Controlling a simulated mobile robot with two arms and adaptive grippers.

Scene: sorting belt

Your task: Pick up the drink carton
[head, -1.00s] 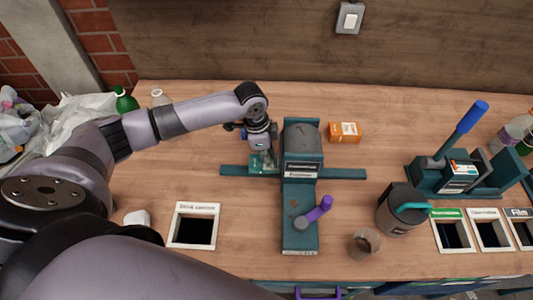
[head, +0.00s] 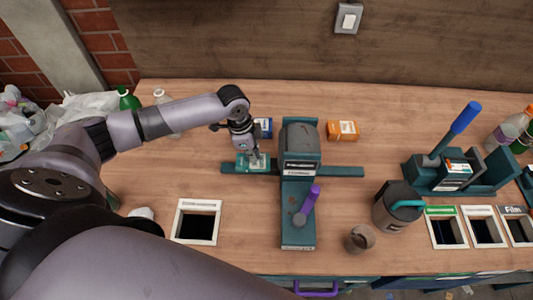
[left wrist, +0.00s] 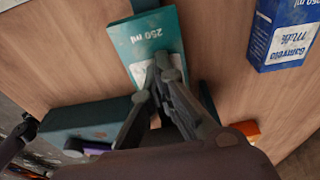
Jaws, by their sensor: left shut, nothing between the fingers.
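A teal drink carton (head: 244,163) marked 250 ml lies by the left part of the green bar of the press-like device. It also shows in the left wrist view (left wrist: 150,38). My left gripper (head: 254,157) is shut and empty, its fingertips over the carton in the head view. In the left wrist view its fingertips (left wrist: 163,62) overlap the carton's face; I cannot tell if they touch it. A blue milk carton (head: 264,127) stands behind the gripper, and shows clearly in the left wrist view (left wrist: 284,35). An orange carton (head: 343,130) lies right of the device.
The green device (head: 299,215) with a purple handle stands mid-table. A framed opening (head: 181,222) is at the front left. A grey pitcher (head: 395,209), a cup (head: 360,238) and labelled openings are at the right. Bottles and bags stand at the far left.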

